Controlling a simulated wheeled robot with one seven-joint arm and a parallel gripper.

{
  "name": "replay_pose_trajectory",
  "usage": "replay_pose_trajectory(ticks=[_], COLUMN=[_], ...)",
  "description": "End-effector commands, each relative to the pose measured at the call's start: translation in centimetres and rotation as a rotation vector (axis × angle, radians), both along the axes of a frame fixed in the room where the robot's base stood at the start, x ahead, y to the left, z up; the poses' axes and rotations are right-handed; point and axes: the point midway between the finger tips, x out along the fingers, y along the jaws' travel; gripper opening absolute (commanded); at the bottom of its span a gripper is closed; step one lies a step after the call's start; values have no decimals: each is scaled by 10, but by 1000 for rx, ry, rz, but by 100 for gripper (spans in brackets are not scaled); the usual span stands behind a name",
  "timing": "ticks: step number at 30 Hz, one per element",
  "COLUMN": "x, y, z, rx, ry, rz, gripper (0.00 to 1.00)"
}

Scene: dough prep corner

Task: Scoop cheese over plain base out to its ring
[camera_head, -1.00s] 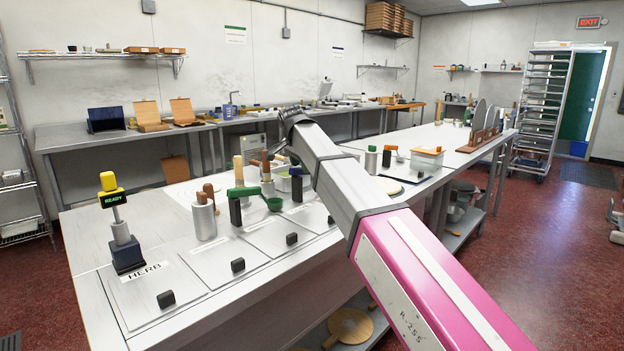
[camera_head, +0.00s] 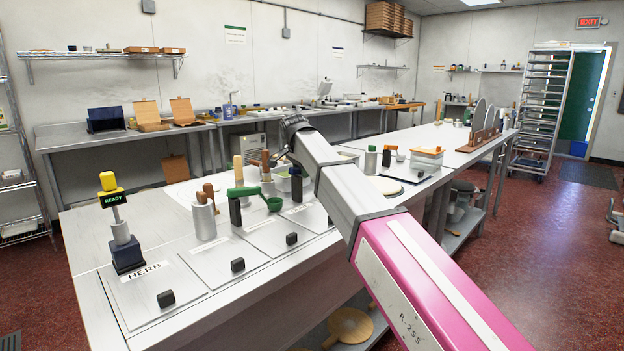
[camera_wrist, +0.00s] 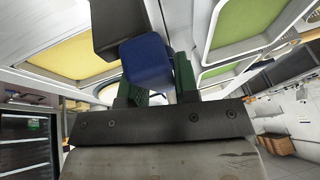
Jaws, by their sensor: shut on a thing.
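In the wrist view my gripper (camera_wrist: 157,72) has green fingers shut on a blue block-shaped handle (camera_wrist: 148,60). A dark grey block (camera_wrist: 118,25) adjoins the handle, and the tool's lower part is hidden. A yellow-filled bin (camera_wrist: 78,53), which looks like the cheese, lies left of the gripper.
A green-filled bin (camera_wrist: 240,22) is right of the gripper in the wrist view. A clear orange-lidded box (camera_head: 427,160) stands farther back.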

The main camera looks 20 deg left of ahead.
Motion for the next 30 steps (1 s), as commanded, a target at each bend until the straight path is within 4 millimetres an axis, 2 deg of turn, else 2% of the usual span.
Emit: replay_pose_trajectory(ticks=[18, 30], x=[0, 1], y=[0, 0], z=[36, 49], rx=[0, 0], ry=[0, -1], rz=[0, 0], gripper=[0, 0])
